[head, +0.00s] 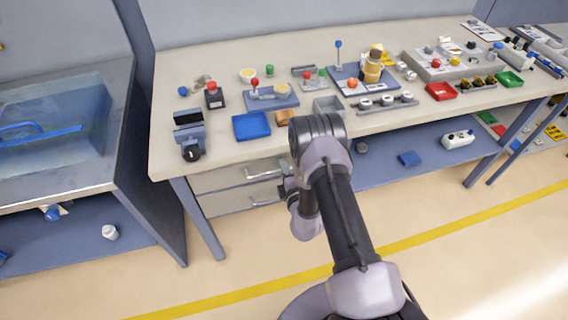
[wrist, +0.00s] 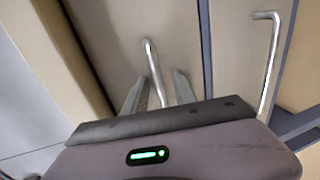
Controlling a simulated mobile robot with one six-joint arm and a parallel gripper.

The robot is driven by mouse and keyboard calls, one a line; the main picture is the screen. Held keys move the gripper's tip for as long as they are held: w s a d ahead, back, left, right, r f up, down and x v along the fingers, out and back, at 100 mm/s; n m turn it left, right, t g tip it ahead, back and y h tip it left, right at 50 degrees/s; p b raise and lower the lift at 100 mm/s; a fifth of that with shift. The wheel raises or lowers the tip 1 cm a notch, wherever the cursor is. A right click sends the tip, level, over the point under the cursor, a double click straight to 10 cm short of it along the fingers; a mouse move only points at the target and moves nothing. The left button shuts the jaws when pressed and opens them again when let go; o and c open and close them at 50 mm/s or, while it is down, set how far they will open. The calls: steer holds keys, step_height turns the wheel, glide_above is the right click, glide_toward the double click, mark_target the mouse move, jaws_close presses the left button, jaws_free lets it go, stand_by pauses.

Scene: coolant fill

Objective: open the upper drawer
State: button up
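The upper drawer (head: 222,179) is a light beige front under the workbench top, with a bar handle (head: 262,173). It looks shut. In the wrist view the upper drawer front (wrist: 115,45) appears turned sideways, and its silver handle (wrist: 153,68) runs between my gripper's two fingers. My gripper (wrist: 157,92) is open, with a finger on each side of the handle and gaps visible. I cannot tell how deep the handle sits between them. In the head view my arm hides part of the gripper and the right part of the drawers.
The lower drawer (head: 225,203) sits directly below, with its own handle (wrist: 268,60) beside my gripper in the wrist view. The workbench top (head: 190,62) overhangs the drawers and holds many small parts. A bench leg (head: 205,225) stands to the left. The floor in front is clear.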

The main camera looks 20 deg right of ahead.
steer(key=shift+s+a, duration=0.1)
steer(key=shift+c, duration=0.5)
jaws_close()
stand_by(0.8)
